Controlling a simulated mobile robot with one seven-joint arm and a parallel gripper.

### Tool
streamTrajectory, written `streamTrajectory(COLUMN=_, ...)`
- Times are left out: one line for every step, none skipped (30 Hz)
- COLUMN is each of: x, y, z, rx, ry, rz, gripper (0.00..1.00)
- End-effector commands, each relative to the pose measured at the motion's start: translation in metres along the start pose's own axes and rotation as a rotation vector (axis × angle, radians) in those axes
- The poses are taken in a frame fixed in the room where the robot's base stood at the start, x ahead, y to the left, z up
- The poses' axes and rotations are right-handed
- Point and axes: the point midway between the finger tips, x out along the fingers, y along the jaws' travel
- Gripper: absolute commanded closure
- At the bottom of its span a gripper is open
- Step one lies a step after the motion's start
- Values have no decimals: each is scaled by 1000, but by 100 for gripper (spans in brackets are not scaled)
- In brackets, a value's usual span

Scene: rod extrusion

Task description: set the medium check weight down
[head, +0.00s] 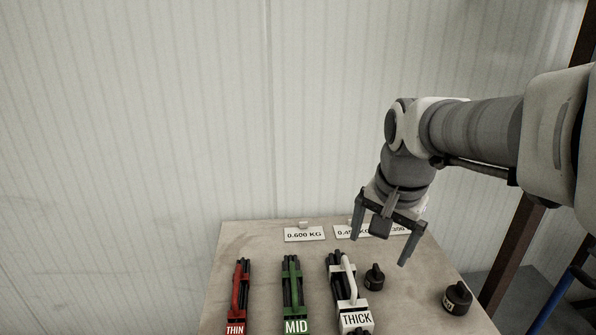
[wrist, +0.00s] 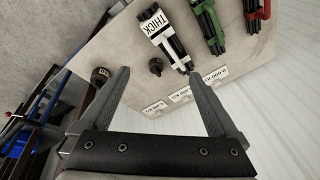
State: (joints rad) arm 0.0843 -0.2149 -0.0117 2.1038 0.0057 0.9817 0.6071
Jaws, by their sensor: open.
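Two black knobbed check weights stand upright on the table. The smaller-looking weight (head: 375,278) is just right of the THICK bundle, and it also shows in the wrist view (wrist: 155,67). The larger-looking weight (head: 457,299) is near the table's right edge; in the wrist view it is partly hidden behind the left finger (wrist: 99,76). I cannot tell which is the medium one. My gripper (head: 381,250) is open and empty, tilted above the back right of the table. In the wrist view, the smaller weight appears between my fingertips (wrist: 160,73), apart from them.
Racks of rods labelled THIN (head: 238,298), MID (head: 293,300) and THICK (head: 345,300) stand along the table (head: 263,245). Mass cards, one reading 0.600 KG (head: 304,235), line the back edge; my gripper partly covers those at right. A brown post (head: 512,255) stands beyond the right edge.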

Motion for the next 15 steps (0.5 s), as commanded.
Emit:
streamTrajectory(x=0, y=-6, z=-15, rx=68, ry=-20, rz=19, gripper=4)
streamTrajectory(x=2, y=-8, z=-23, rx=110, ry=-29, rz=28, gripper=4)
streamTrajectory(x=5, y=-11, z=-33, rx=166, ry=-40, rz=41, gripper=4)
streamTrajectory(x=8, y=-14, z=-40, rx=207, ry=-49, rz=51, gripper=4)
streamTrajectory(x=10, y=-16, z=-47, rx=248, ry=-57, rz=61, gripper=4)
streamTrajectory(x=15, y=-18, z=-57, rx=304, ry=-68, rz=76, gripper=4)
streamTrajectory(x=19, y=-20, z=-64, rx=346, ry=-75, rz=87, gripper=4)
streamTrajectory(x=23, y=-21, z=-71, rx=388, ry=-82, rz=99, gripper=4)
streamTrajectory(x=28, y=-23, z=-80, rx=442, ry=-91, rz=114, gripper=4)
streamTrajectory(x=33, y=-25, z=-87, rx=484, ry=-97, rz=126, gripper=4)
streamTrajectory(x=38, y=-26, z=-93, rx=524, ry=-102, rz=138, gripper=4)
streamTrajectory(x=44, y=-27, z=-101, rx=576, ry=-109, rz=154, gripper=4)
streamTrajectory(x=49, y=-27, z=-107, rx=614, ry=-114, rz=166, gripper=4)
streamTrajectory(x=54, y=-27, z=-112, rx=650, ry=-118, rz=177, gripper=4)
streamTrajectory(x=60, y=-28, z=-118, rx=694, ry=-122, rz=190, gripper=4)
